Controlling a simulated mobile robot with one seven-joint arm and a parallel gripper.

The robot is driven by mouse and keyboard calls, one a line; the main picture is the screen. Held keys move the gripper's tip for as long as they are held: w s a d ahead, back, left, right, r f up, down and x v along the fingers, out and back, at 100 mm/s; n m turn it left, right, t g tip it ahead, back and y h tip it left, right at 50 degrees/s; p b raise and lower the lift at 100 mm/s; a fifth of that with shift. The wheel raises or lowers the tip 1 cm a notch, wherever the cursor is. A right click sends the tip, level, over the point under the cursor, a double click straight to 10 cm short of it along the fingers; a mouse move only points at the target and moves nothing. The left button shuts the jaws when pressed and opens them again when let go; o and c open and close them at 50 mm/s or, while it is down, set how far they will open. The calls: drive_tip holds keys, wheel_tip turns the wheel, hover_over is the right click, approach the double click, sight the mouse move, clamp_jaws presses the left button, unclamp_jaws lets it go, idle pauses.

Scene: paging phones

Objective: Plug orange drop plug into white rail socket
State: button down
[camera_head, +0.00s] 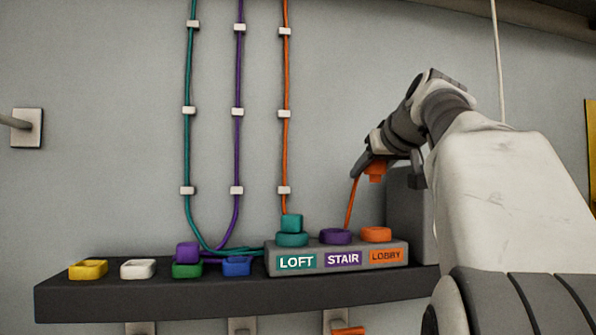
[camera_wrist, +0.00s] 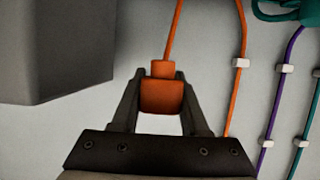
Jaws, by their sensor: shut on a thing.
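My gripper (camera_head: 372,163) is shut on the orange drop plug (camera_head: 376,172), up in front of the wall and above the orange LOBBY socket. In the wrist view the orange plug (camera_wrist: 162,96) sits between the two fingers of my gripper (camera_wrist: 161,100). An orange cord runs from it. The white rail socket (camera_head: 138,269) is on the dark shelf rail at the left, between the yellow and green sockets. It looks empty. It lies far to the left of my gripper and lower, and is not in the wrist view.
A purple plug (camera_head: 187,252) stands in the green socket (camera_head: 187,270); the blue socket (camera_head: 236,266) is right of it. The labelled box (camera_head: 340,259) has a teal plug (camera_head: 291,223) at LOFT. A grey block (camera_head: 405,210) stands beside my gripper. Hanging cords cross the wall between.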

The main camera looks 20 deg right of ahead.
drive_tip(key=w+a+p, duration=0.1)
drive_tip(key=w+a, duration=0.2)
drive_tip(key=a, duration=1)
drive_tip(key=w+a+p, duration=0.2)
drive_tip(key=w+a, duration=0.1)
drive_tip(key=a, duration=1.1)
drive_tip(key=w+a+p, duration=0.2)
drive_tip(key=w+a, duration=0.1)
drive_tip(key=a, duration=1)
drive_tip(key=shift+w+a, duration=0.2)
drive_tip(key=shift+w, duration=0.15)
drive_tip(key=shift+s+d+f+n+y+b, duration=1.6)
drive_tip(key=shift+d+n+y+b, duration=0.9)
drive_tip(key=shift+d+b, duration=1.9)
drive_tip(key=w+a+f, duration=0.1)
drive_tip(key=a+f, duration=0.1)
drive_tip(key=a, duration=0.1)
drive_tip(key=w+a+f+p, duration=0.1)
drive_tip(key=a+f, duration=0.1)
drive_tip(key=a, duration=0.1)
drive_tip(key=w+a+f, duration=0.1)
drive_tip(key=a+f, duration=0.1)
drive_tip(key=a, duration=0.1)
drive_tip(key=shift+w+a+f, duration=0.1)
drive_tip(key=shift+a+f, duration=0.15)
drive_tip(key=shift+a, duration=0.1)
drive_tip(key=shift+f, duration=2.05)
